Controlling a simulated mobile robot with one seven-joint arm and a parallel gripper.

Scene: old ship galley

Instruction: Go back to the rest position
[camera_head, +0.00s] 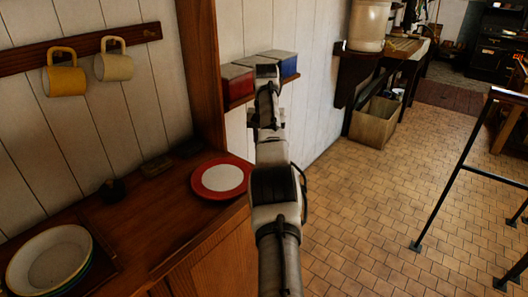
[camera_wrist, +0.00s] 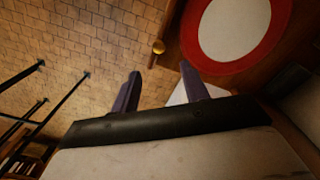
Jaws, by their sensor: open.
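My gripper (camera_wrist: 161,90) shows in the wrist view with its two dark fingers apart and nothing between them. In the head view my arm reaches forward past the right end of the wooden counter (camera_head: 150,222), and its end is in front of a small wall shelf. The fingers are hard to make out there. A red-rimmed plate with a white middle (camera_head: 222,178) lies on the counter, to the left of my arm. The plate also shows at the top right of the wrist view (camera_wrist: 202,58), apart from the fingers.
A red box (camera_head: 237,83) and a blue box (camera_head: 287,62) stand on the wall shelf near my arm. Two mugs (camera_head: 65,78) hang at left above stacked bowls (camera_head: 50,262). Dark railings (camera_head: 457,165) stand at right. Tiled floor (camera_head: 385,200) is open between.

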